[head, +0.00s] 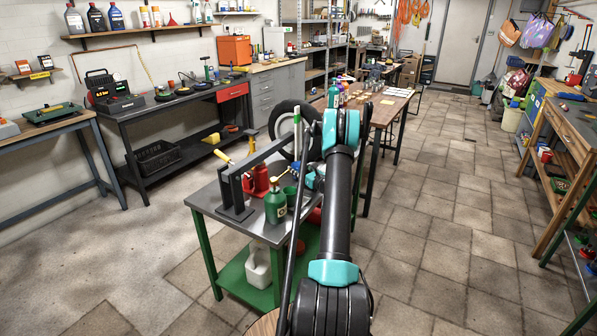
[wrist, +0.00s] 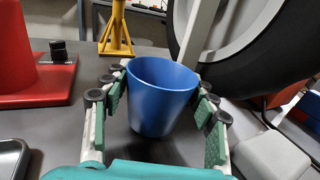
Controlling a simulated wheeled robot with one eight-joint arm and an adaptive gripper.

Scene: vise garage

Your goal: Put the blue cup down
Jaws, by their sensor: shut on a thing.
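The blue cup (wrist: 160,108) is upright between the two fingers of my gripper (wrist: 163,80) in the wrist view. Its open rim faces up, and the green finger pads flank it left and right. My gripper is shut on it. The cup is over the grey tabletop (wrist: 62,130); I cannot tell whether its base touches the surface. In the head view my arm reaches over the grey metal table (head: 243,228) with green legs, and I cannot make out the cup clearly there.
A yellow stand (wrist: 117,30) and a black tyre (wrist: 262,50) are behind the cup. A green bottle (head: 275,205) stands at the table's front. Bare tabletop lies left of the cup.

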